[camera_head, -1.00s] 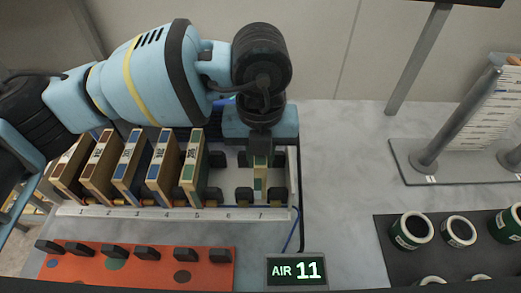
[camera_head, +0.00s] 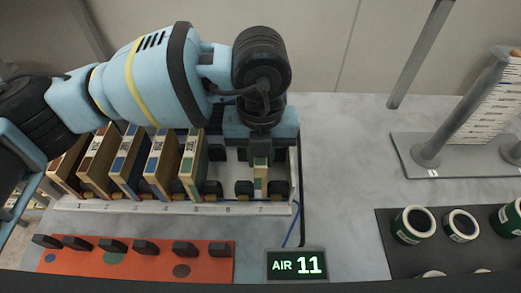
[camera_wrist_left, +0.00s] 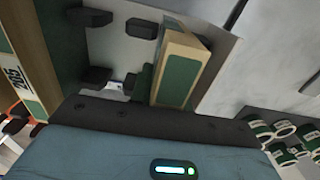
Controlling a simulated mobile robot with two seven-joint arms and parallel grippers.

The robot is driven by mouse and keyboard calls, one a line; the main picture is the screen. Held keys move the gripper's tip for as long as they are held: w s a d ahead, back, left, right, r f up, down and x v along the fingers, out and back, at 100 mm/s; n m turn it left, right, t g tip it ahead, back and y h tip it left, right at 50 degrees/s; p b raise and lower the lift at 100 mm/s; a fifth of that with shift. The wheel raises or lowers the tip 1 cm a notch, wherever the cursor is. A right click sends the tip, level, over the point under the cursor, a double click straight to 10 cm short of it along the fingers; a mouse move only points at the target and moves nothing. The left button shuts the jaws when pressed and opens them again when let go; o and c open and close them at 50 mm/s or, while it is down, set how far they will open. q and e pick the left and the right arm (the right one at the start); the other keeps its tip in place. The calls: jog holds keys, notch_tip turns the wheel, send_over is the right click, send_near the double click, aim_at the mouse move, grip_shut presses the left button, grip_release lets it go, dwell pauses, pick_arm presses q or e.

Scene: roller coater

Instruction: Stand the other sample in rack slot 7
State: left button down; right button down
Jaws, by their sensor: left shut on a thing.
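My left gripper (camera_head: 260,150) reaches down over the right end of the rack and is shut on a sample (camera_head: 261,180), a wooden panel with a green patch. The sample stands upright at slot 7, between dark rubber blocks. In the left wrist view the sample (camera_wrist_left: 183,65) shows its wooden edge and green face beside the jaw. Whether its lower edge rests on the rack floor cannot be told. The white rack (camera_head: 120,206) has slot numbers along its front edge. Slots 1 to 5 hold tilted panels, and slot 6 looks empty. My right gripper is not in view.
The slot 5 panel (camera_head: 193,165) stands left of the gripper. An orange mat (camera_head: 130,262) with black blocks and an AIR 11 display (camera_head: 296,265) lie in front. Green-and-white rolls (camera_head: 413,225) sit on a dark mat at right. A grey stand (camera_head: 455,155) is behind them. Bare table lies between.

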pick_arm(q)
jog(key=shift+f, duration=0.65)
jog(key=shift+f+b, duration=0.3)
jog(key=shift+f, duration=0.05)
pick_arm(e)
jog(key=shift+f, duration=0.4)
pick_arm(q)
jog(key=c, duration=0.8)
grip_release()
jog(key=shift+c, duration=0.2)
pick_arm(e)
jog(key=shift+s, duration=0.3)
pick_arm(q)
jog(key=shift+r+p, duration=0.95)
jog(key=shift+r, duration=0.8)
jog(key=shift+r+p, duration=1.25)
jog(key=shift+r, duration=1.1)
jog(key=shift+f, duration=0.1)
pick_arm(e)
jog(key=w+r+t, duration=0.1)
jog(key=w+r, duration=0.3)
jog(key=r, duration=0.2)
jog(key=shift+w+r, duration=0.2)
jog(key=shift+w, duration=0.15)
